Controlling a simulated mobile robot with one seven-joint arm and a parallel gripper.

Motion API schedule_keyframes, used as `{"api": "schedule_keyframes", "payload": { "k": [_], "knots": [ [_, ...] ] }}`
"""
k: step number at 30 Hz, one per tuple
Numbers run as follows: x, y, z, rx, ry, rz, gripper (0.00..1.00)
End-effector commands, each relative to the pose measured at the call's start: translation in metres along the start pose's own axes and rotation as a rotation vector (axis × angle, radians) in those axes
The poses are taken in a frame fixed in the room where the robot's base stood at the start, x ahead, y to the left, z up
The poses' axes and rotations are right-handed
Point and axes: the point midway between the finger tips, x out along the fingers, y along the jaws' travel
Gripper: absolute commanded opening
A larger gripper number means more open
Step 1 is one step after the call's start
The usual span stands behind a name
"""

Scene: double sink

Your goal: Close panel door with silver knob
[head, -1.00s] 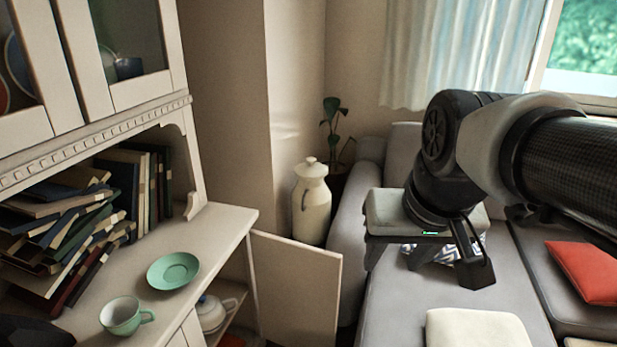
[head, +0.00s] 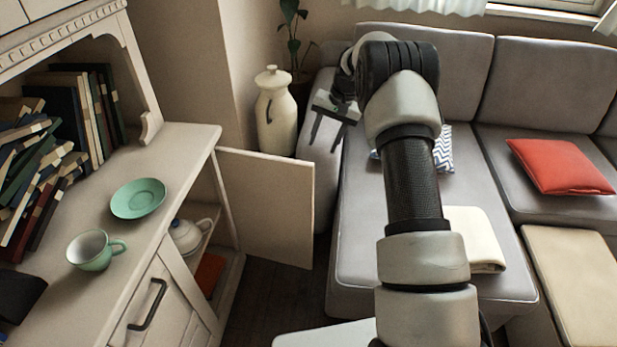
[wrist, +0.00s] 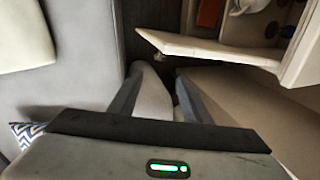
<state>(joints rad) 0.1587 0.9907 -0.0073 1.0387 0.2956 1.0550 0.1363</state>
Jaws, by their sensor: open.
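The cream panel door (head: 265,205) stands wide open from the far end of the low cabinet. In the head view its inner face shows, and no knob is seen on it. In the wrist view the door (wrist: 207,46) crosses the upper middle, with a small roundish thing (wrist: 187,56) at its lower edge that may be the knob. My gripper (head: 325,145) is open and empty, past the door's free top corner, between the door and the sofa. In the wrist view its fingers (wrist: 158,85) stand apart, not touching the door.
The grey sofa (head: 365,230) is close on the right. A cream lidded jar (head: 276,112) stands behind the door. A teapot (head: 190,235) sits inside the cabinet; a green cup (head: 92,252) and saucer (head: 138,198) are on top. Dark floor shows beneath the door.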

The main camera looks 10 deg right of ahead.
Motion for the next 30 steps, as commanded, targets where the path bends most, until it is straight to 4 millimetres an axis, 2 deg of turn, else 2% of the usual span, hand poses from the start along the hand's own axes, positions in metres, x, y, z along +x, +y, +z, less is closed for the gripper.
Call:
{"api": "schedule_keyframes", "payload": {
  "k": [8, 21, 25, 30],
  "knots": [
    [0.04, 0.002, 0.0, 0.003, -0.006, 0.0, 0.44],
    [0.136, 0.002, 0.0, 0.002, -0.005, 0.0, 0.44],
    [0.158, 0.002, 0.0, 0.003, -0.004, 0.0, 0.44],
    [0.174, 0.002, 0.0, 0.002, -0.004, 0.0, 0.44]
  ]
}}
